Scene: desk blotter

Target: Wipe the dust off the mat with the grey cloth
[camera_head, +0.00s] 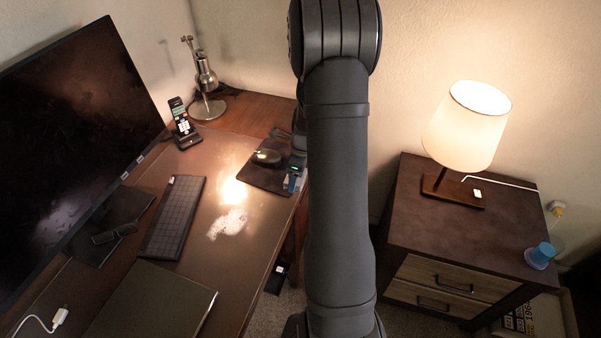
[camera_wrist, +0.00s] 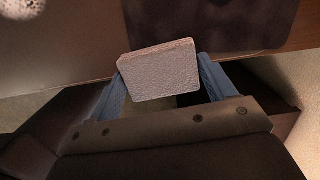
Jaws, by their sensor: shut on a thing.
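The grey cloth (camera_wrist: 160,72) is a pale, speckled, block-like pad in the wrist view. My gripper (camera_wrist: 160,78) is shut on it, with a blue finger at each side. In the head view my gripper (camera_head: 293,180) is small and partly hidden by my arm, at the desk's right edge beside the black mouse pad. The brown mat (camera_head: 205,270) covers the desk top. A white dust patch (camera_head: 228,222) lies on it, left of and nearer than my gripper. The dust also shows in the wrist view (camera_wrist: 22,8) at the top left corner, apart from the cloth.
A mouse (camera_head: 266,157) sits on the mouse pad (camera_head: 262,178). A keyboard (camera_head: 173,217), a closed laptop (camera_head: 150,305), a monitor (camera_head: 75,130) and a phone (camera_head: 183,125) stand left of the dust. A nightstand (camera_head: 470,235) with a lit lamp (camera_head: 467,125) is at the right.

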